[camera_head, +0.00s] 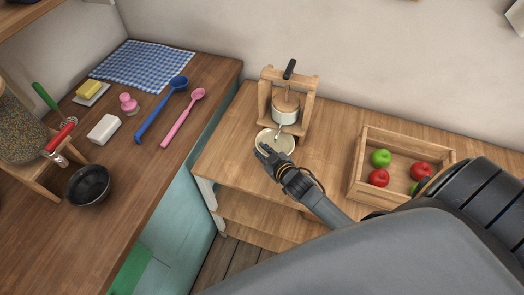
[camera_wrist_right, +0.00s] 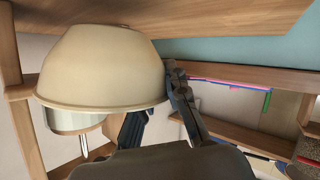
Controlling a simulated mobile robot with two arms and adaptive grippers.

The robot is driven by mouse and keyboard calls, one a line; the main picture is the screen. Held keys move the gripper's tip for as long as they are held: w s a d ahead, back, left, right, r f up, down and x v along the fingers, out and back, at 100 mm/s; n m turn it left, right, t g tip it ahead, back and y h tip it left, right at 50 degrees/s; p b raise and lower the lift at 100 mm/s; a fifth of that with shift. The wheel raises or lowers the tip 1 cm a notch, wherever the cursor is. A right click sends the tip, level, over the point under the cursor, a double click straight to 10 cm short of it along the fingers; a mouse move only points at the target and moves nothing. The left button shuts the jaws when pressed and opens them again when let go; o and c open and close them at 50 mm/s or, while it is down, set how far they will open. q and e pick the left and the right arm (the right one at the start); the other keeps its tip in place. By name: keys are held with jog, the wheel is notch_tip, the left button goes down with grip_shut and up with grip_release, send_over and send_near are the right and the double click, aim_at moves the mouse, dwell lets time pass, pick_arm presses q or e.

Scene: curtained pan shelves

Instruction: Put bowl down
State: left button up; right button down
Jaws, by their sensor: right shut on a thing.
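A cream bowl (camera_head: 282,138) is at the front foot of a wooden press (camera_head: 286,100) on the lower wooden table. My right gripper (camera_head: 264,150) is shut on the bowl's near rim. In the right wrist view, the bowl (camera_wrist_right: 100,65) fills the upper left, and the gripper fingers (camera_wrist_right: 158,105) meet its rim. That view looks upside down, so the bowl appears upright with its base close to the tabletop (camera_wrist_right: 215,15). I cannot tell whether the base touches the wood. My left gripper is not in view.
A wooden crate (camera_head: 362,165) with red and green apples stands to the right. The left counter holds a black bowl (camera_head: 88,185), a blue ladle (camera_head: 160,110), a pink spoon (camera_head: 182,117) and a checked cloth (camera_head: 142,65). Bare table lies between press and crate.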

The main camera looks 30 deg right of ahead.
jog(key=shift+w+a+r, duration=0.1)
jog(key=shift+w+r, duration=0.05)
jog(key=shift+r, duration=0.1)
jog(key=shift+f, duration=0.15)
jog(key=shift+s+f+b, duration=0.2)
jog(key=shift+f+b, duration=0.35)
jog(key=shift+b, duration=0.2)
jog(key=shift+w+f+b, duration=0.2)
jog(key=shift+f+b, duration=0.3)
jog(key=shift+f, duration=0.4)
jog(key=shift+s+r, duration=0.15)
jog(key=shift+s, duration=0.05)
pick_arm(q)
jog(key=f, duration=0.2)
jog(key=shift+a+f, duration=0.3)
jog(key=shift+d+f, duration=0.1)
pick_arm(e)
jog(key=shift+f, duration=0.3)
jog(key=c, duration=1.3)
grip_release()
